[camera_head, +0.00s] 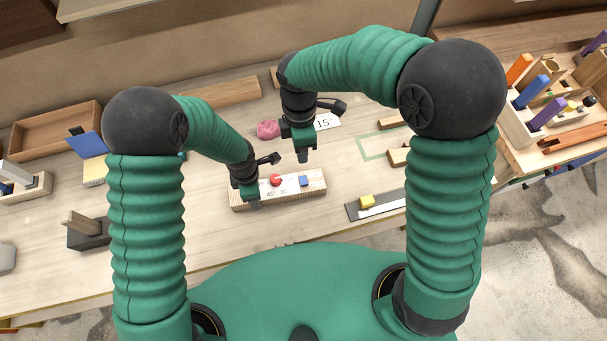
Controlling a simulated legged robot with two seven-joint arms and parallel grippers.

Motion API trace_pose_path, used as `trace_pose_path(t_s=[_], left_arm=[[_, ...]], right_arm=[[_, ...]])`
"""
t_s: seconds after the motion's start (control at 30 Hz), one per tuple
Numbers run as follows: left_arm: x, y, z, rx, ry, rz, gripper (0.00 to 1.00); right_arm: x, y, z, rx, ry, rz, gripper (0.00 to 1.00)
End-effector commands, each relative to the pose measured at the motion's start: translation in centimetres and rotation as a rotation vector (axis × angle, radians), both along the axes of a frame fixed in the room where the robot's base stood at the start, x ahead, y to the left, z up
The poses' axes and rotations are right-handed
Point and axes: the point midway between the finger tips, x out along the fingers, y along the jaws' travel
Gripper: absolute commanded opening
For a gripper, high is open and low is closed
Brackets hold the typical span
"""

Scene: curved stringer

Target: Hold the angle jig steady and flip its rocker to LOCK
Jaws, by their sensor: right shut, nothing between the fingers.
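The angle jig appears to be the pale wooden block (316,188) lying on the bench, with a red round part (276,180), a small blue part (303,181) and a white label with angle marks. Which part is the rocker, and its position, are too small to tell. My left gripper (254,203) is at the block's left end, over its front edge; its fingers are too small to show whether they grip it. My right gripper (303,157) is shut and empty, behind and above the block's right half, apart from it.
A pink lump (268,129) and a white "15°" card (329,121) lie behind the jig. A wooden tray (60,128) is at left, a tool rack (555,140) at far right. Bare bench lies in front of the jig.

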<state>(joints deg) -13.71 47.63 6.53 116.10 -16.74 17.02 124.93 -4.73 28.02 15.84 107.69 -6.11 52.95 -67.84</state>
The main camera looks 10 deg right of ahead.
Motion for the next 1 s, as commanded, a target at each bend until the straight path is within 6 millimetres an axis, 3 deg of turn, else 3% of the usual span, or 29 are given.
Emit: trace_pose_path(t_s=[0.3,0.5,0.7,1.0], left_arm=[[0.1,0.0,-0.1,-0.002,-0.003,-0.002,0.0],[0.0,0.0,-0.1,-0.001,-0.003,-0.002,0.0],[0.0,0.0,-0.1,-0.001,-0.002,-0.003,0.0],[0.0,0.0,-0.1,-0.001,-0.001,-0.003,0.0]], right_arm=[[-1.1,-0.1,-7.0,-0.002,0.005,0.0,0.0],[-1.6,-0.1,-10.6,-0.002,0.004,0.0,0.0],[-1.7,0.0,-11.9,-0.001,0.0,0.0,0.0],[-1.7,0.0,-12.0,-0.001,0.0,0.0,0.0]])
